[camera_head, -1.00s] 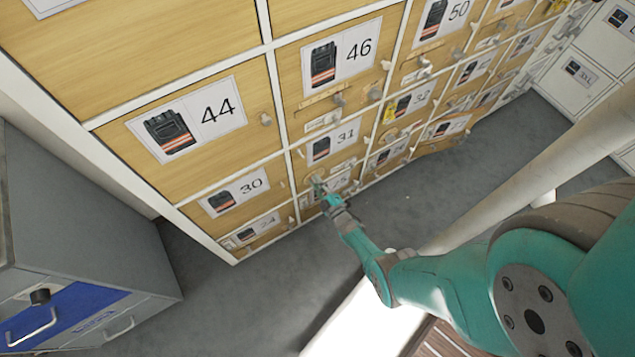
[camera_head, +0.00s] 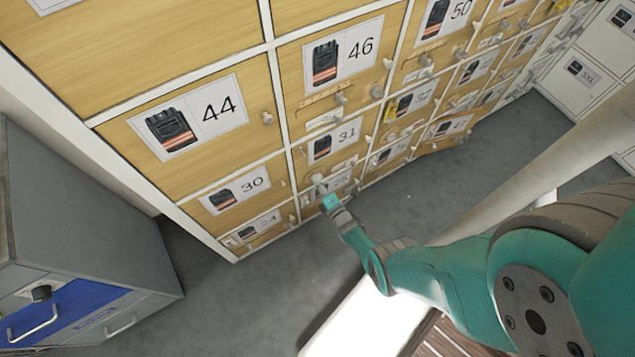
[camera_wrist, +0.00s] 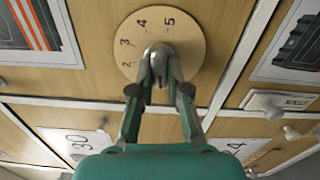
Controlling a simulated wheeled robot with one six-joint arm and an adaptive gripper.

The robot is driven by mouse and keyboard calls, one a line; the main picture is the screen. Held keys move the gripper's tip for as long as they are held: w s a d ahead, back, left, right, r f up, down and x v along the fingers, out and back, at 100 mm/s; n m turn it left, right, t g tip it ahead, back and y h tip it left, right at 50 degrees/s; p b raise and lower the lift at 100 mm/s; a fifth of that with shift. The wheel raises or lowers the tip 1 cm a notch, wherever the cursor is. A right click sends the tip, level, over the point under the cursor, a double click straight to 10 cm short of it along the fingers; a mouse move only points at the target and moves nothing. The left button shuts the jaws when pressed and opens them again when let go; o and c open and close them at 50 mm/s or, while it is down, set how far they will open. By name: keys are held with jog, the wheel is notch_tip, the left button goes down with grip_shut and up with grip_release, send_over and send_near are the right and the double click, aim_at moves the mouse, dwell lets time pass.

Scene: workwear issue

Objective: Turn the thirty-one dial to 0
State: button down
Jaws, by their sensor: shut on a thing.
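The thirty-one dial is a round pale wooden disc (camera_wrist: 190,38) with a grey metal knob (camera_wrist: 158,52) at its middle. In the wrist view the figures 2, 3, 4 and 5 show along its left and upper rim; the 0 is not visible, and the lower part is covered by my fingers. My gripper (camera_wrist: 160,78) is shut on the knob, one finger on each side. In the head view my gripper (camera_head: 322,190) is at the dial below the 31 label (camera_head: 334,142), and hides much of it.
Wooden locker doors with numbered labels surround the dial, including 30 (camera_head: 235,190), 44 (camera_head: 190,122) and 46 (camera_head: 342,52). Small knobs stick out from the doors. A grey cabinet (camera_head: 90,210) stands at the left. Grey floor (camera_head: 270,285) lies open between.

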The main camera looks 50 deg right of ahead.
jog(key=shift+w+r+n, duration=0.1)
jog(key=shift+w+n, duration=0.2)
jog(key=shift+n, duration=0.2)
jog(key=c, duration=1.1)
grip_release()
jog(key=shift+c, duration=0.2)
jog(key=shift+s, duration=0.25)
jog(key=v, duration=1.1)
jog(key=shift+s+a, duration=0.2)
jog(key=shift+s, duration=0.15)
